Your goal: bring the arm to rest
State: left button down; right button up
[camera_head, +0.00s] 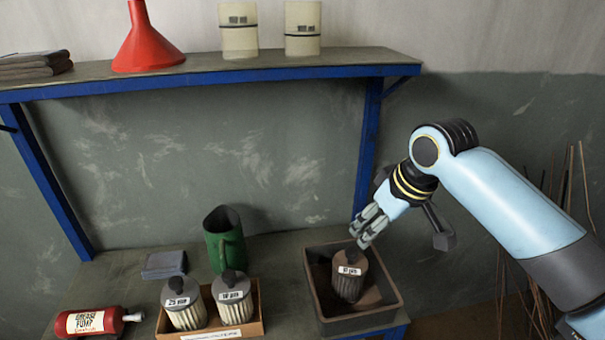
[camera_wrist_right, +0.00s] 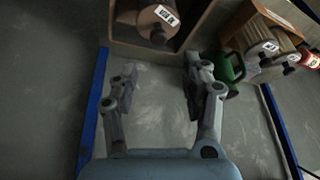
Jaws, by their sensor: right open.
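My right arm (camera_head: 510,205) comes in from the right in the head view. Its gripper (camera_head: 368,226) points down and left, above the brown bin (camera_head: 395,305). A dark filter canister (camera_head: 349,276) with a white label stands in that bin, below the fingertips. In the wrist view my right gripper (camera_wrist_right: 160,72) has its two fingers apart, with only grey wall seen between them. The canister (camera_wrist_right: 158,22) shows beyond the fingertips in that view, apart from them. My left gripper is not in view.
A box (camera_head: 258,327) holds two labelled canisters (camera_head: 185,303) on the bench. A green jug (camera_head: 224,240), a blue-grey folded cloth (camera_head: 164,264) and a red grease pump (camera_head: 92,322) are nearby. A blue-edged shelf (camera_head: 200,80) crosses behind. Thin rods (camera_head: 570,190) lean at right.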

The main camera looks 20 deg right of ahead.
jog(key=s+a+r+h, duration=0.1)
jog(key=s+a+r, duration=0.1)
jog(key=s, duration=0.9)
jog(key=s+a+r+h, duration=0.1)
jog(key=s+a, duration=0.1)
jog(key=s, duration=0.9)
notch_tip(320, 180, down, 32)
jog(key=d+f+m+g+b, duration=0.1)
jog(key=d+g+b, duration=0.1)
jog(key=b, duration=0.6)
jog(key=s+f+b, duration=0.3)
jog(key=s+f, duration=0.7)
jog(key=f, duration=0.2)
jog(key=s+d+f+g+b, duration=0.1)
jog(key=s+f+b, duration=0.3)
jog(key=s+f, duration=0.6)
notch_tip(320, 180, down, 3)
jog(key=shift+r+g, duration=0.15)
jog(key=shift+g, duration=0.15)
jog(key=shift+d, duration=0.1)
